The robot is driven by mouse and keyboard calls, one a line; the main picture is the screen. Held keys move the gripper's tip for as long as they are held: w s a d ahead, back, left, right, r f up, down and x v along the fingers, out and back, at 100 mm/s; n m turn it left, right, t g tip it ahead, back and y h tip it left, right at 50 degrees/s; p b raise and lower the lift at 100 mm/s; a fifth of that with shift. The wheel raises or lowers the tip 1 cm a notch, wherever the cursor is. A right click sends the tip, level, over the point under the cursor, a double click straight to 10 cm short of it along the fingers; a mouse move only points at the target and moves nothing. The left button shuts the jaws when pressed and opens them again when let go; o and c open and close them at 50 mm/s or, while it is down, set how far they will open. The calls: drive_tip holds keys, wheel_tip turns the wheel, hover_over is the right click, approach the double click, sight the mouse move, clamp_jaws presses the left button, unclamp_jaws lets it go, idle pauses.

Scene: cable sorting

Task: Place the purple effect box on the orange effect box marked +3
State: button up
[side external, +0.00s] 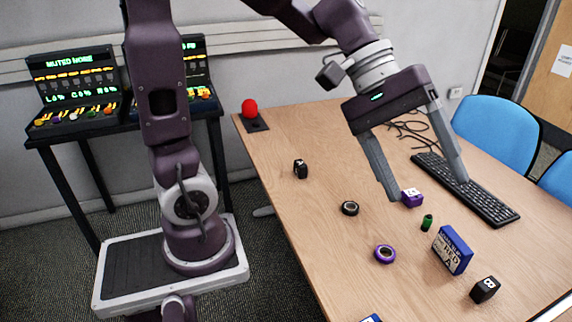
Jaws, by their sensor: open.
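The purple effect box (412,198) is a small cube with a white marking on top, lying on the wooden table. My gripper (429,189) is open, pointing down over the table with its two long fingers spread wide. The left fingertip shows right beside the purple box, and the right fingertip is over the keyboard. The box appears between the fingers, but I cannot tell whether the fingertip touches it. No orange box marked +3 can be made out in this view.
A black keyboard (467,189) with a cable lies right of the purple box. A green cylinder (427,222), purple ring (385,254), black ring (350,208), blue box (452,250), black cubes (485,290) (300,169) and a red-topped button (250,108) are on the table. The left-middle is mostly clear.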

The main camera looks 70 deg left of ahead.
drive_tip(key=s+a+m+y, duration=0.2)
drive_tip(key=s+m+y, duration=0.1)
drive_tip(key=s, duration=0.4)
drive_tip(key=shift+s+a+f, duration=0.2)
drive_tip(key=shift+s+f, duration=0.15)
drive_tip(key=shift+o, duration=0.5)
drive_tip(key=s+a+f+m+t+y, duration=0.2)
drive_tip(key=s+a+m+y, duration=0.1)
drive_tip(key=s+a, duration=0.4)
drive_tip(key=shift+a+m+t+y, duration=0.3)
drive_tip(key=shift+y, duration=0.6)
drive_tip(key=shift+s+a, duration=0.15)
drive_tip(key=shift+a, duration=0.2)
